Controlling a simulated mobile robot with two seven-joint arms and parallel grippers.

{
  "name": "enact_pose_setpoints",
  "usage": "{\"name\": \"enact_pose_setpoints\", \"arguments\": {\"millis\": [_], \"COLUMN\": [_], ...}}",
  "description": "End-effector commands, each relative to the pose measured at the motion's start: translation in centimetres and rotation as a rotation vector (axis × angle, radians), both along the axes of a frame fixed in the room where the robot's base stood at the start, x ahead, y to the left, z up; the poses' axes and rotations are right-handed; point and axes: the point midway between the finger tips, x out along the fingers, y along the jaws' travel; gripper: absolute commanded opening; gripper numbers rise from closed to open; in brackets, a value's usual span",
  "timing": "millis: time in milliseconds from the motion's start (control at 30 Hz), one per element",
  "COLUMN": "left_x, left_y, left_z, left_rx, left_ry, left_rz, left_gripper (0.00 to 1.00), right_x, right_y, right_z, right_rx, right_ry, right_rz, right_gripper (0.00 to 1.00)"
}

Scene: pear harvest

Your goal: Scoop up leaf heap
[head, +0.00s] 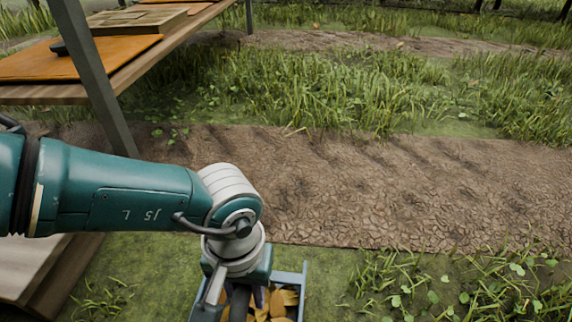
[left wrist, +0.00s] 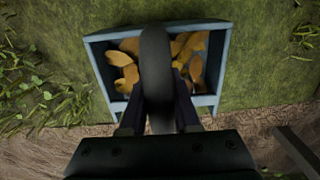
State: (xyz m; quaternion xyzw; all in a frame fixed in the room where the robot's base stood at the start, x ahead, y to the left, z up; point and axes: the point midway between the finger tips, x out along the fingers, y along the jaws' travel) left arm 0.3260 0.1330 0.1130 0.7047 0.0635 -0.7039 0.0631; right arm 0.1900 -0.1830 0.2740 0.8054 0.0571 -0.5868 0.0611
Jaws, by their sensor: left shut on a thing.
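A blue-grey scoop-like tray (left wrist: 101,66) shows in the left wrist view, with orange-brown leaves (left wrist: 194,64) lying inside its walls. Its side wall also shows at the bottom of the head view (head: 303,290), with leaves (head: 283,301) beside it. A thick dark grey handle (left wrist: 156,62) runs over the middle of the tray and hides part of the leaves. My left gripper (left wrist: 157,112) is shut on this handle, one finger on each side. How the handle joins the tray is hidden. My right gripper is not in view.
A wooden table (head: 150,62) with orange mats and a grey leg (head: 98,80) stands at the upper left. A wooden surface (head: 40,270) lies at the lower left. A bare soil strip (head: 400,190) crosses the middle, with grass beyond and mossy ground in front.

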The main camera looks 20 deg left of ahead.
Motion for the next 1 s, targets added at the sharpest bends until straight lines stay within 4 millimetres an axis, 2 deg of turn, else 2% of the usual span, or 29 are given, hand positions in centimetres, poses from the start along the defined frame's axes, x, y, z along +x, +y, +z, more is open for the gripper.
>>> {"name": "enact_pose_setpoints", "arguments": {"millis": [33,600,1000], "left_x": [0.0,0.0,0.0], "left_y": [0.0,0.0,0.0], "left_z": [0.8,5.2,6.5], "left_rx": [0.000,0.001,0.001], "left_ry": [-0.001,-0.001,0.000], "left_rz": [0.000,0.000,0.001], "left_gripper": [0.00,0.00,0.00], "right_x": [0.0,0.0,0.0], "right_y": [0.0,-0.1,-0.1], "right_z": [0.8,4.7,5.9], "right_rx": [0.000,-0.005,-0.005], "right_ry": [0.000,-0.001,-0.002], "right_rz": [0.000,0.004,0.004], "right_gripper": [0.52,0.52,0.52]}}
